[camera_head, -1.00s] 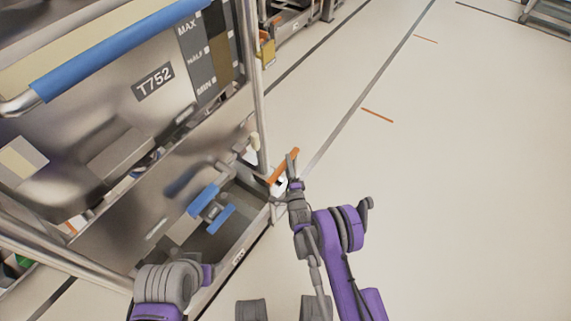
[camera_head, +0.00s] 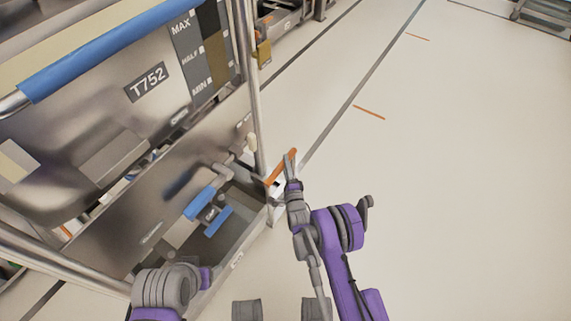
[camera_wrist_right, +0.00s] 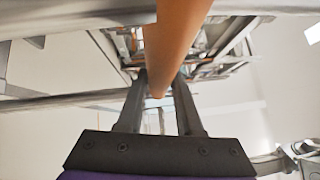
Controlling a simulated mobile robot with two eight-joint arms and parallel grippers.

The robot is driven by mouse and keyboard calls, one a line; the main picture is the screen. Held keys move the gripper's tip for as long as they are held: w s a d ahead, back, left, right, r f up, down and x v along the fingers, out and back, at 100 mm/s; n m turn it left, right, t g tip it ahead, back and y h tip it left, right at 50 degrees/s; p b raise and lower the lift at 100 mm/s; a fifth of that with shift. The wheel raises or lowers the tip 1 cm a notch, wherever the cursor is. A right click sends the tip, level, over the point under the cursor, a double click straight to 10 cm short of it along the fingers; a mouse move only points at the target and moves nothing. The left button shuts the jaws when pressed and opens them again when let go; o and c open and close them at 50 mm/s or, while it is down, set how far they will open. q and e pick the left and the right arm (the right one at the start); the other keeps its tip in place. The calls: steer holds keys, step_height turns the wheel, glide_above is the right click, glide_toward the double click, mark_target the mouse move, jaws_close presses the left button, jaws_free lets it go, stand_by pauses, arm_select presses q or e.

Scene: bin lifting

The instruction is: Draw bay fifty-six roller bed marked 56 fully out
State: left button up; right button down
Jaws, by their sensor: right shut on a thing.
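An orange bar handle (camera_head: 282,166) sticks out at the near right corner post of the metal rack. My right gripper (camera_head: 290,172) is at this handle and shut on it. In the right wrist view the orange bar (camera_wrist_right: 180,35) runs between the two fingers of the gripper (camera_wrist_right: 160,85). The low bed (camera_head: 238,262) at the bottom of the rack carries a small white label on its edge, too small to read. A number 56 is not legible. My left arm shows at the lower left, but its gripper cannot be made out.
A metal bin marked T752 (camera_head: 147,82) with a blue bar (camera_head: 110,48) stands in the rack above the bed. Blue-handled levers (camera_head: 201,203) sit beneath it. A rack post (camera_head: 251,100) stands close to my right gripper. The pale floor (camera_head: 460,190) at right is clear.

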steer(key=shift+w+d+r, duration=0.1)
steer(key=shift+d+r, duration=0.3)
steer(key=shift+d, duration=0.05)
stand_by(0.5)
steer(key=c, duration=0.6)
jaws_free()
steer(key=shift+d, duration=0.1)
arm_select(q)
steer(key=shift+s, duration=0.15)
arm_select(e)
steer(key=shift+s+a+f, duration=0.15)
steer(key=shift+s+a, duration=0.05)
steer(key=shift+s, duration=0.05)
